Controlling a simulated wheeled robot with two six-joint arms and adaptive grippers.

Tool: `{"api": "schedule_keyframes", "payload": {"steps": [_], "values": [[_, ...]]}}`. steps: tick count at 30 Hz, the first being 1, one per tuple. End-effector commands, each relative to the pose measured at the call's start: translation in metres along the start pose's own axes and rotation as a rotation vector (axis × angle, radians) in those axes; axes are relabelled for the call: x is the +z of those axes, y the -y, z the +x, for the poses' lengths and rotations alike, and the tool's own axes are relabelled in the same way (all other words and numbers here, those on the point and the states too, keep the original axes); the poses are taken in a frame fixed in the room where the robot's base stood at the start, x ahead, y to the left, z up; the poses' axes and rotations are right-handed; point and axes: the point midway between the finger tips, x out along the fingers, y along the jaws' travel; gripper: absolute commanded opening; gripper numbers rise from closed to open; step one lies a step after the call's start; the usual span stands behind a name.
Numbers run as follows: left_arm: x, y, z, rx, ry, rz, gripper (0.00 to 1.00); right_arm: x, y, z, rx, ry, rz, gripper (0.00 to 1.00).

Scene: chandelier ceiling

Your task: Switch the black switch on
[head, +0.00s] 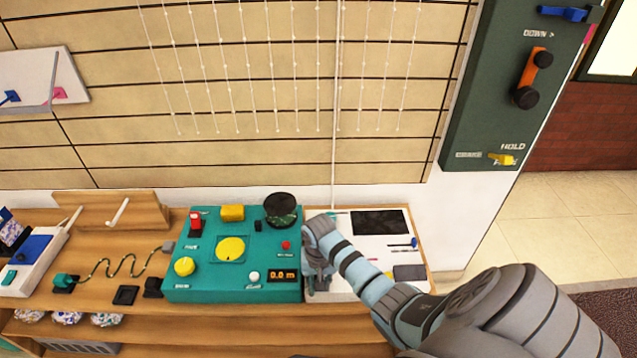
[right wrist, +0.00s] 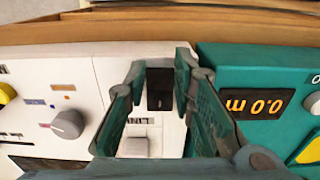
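In the right wrist view a small black switch (right wrist: 159,88) stands on the white panel (right wrist: 88,90), close to the teal box. My right gripper (right wrist: 158,72) is open, its two fingers on either side of the switch with gaps showing. I cannot tell whether the switch is on or off. In the head view my right gripper (head: 318,285) is over the left edge of the white panel (head: 355,257) and hides the switch. My left gripper is not in view.
The teal box (head: 205,260) with a yellow knob (head: 184,266), a red switch (head: 195,223) and a 0.0 display (head: 282,275) stands just left of my right gripper. A green panel (head: 505,80) with levers is at the upper right. White strings hang along the wall.

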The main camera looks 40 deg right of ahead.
Motion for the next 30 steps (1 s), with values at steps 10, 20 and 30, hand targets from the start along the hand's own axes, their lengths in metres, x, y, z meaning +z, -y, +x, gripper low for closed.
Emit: {"api": "schedule_keyframes", "payload": {"steps": [10,20,30], "values": [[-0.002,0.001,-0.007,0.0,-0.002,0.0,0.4,-0.004,0.0,-0.004,0.003,0.076,0.003,0.0],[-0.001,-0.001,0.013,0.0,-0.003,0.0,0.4,-0.011,0.0,-0.004,0.0,0.291,0.002,0.0],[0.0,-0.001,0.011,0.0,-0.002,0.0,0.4,-0.01,0.0,-0.006,0.0,0.294,0.001,0.36]]}}
